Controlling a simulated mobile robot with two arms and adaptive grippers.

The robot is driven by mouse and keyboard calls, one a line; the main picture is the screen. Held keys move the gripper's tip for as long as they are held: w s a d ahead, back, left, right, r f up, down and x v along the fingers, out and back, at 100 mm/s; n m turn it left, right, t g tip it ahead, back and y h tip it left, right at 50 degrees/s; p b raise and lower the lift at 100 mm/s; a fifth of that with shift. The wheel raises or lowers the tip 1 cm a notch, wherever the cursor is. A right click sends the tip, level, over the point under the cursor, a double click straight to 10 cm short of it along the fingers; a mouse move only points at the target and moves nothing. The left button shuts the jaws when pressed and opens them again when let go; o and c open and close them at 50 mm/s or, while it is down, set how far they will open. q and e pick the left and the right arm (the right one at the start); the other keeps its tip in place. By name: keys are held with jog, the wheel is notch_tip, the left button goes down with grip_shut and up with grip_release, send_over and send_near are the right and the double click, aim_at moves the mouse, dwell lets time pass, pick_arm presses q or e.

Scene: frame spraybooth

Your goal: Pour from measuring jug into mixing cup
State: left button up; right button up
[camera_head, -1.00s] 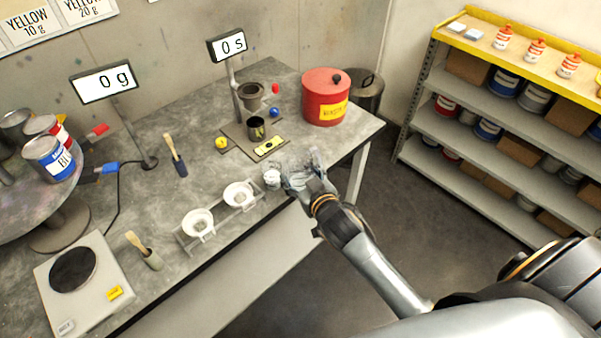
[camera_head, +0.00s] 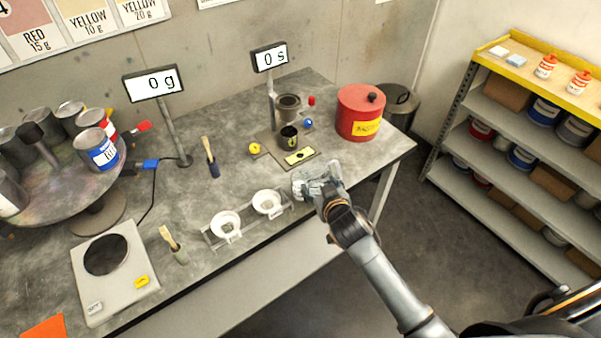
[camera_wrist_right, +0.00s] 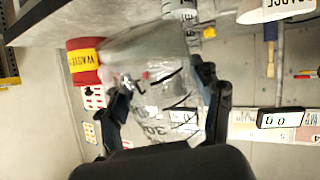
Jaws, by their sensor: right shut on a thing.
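The clear measuring jug (camera_wrist_right: 150,70) with dark printed marks is between the fingers of my right gripper (camera_wrist_right: 165,98) in the right wrist view. In the head view my right gripper (camera_head: 322,182) is shut on the jug at the bench's front edge, right of the two white funnel-like cups. A smaller pale container with dark marks (camera_wrist_right: 180,10) shows beyond the jug at the top of the wrist view. It may be the mixing cup; in the head view I cannot separate it from the jug and gripper. Liquid level is unclear. My left gripper is out of view.
Two white cups (camera_head: 226,223) sit in a clear rack. A dark cup (camera_head: 289,137) stands under a stand, with a red waste can (camera_head: 360,112) to its right. A scale (camera_head: 112,275) lies front left; its display (camera_head: 153,84) reads 0 g. Paint cans crowd the left turntable.

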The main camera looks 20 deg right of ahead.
dwell(0.4)
jog(key=shift+w+r+g+p, duration=0.15)
jog(key=shift+g+p, duration=0.35)
jog(key=shift+p, duration=0.55)
jog(key=shift+w+f+g, duration=0.1)
jog(key=shift+f+g, duration=0.1)
jog(key=shift+g, duration=0.1)
jog(key=shift+w+a+r+n+g+h, duration=0.15)
jog(key=shift+w+n+g+h, duration=0.15)
jog(key=shift+n+g, duration=0.15)
jog(key=shift+a+f+g, duration=0.1)
jog(key=shift+f+g, duration=0.15)
jog(key=shift+g, duration=0.1)
jog(key=shift+r, duration=0.15)
jog(key=shift+g+h, duration=0.4)
jog(key=shift+g, duration=0.4)
jog(key=shift+s, duration=0.1)
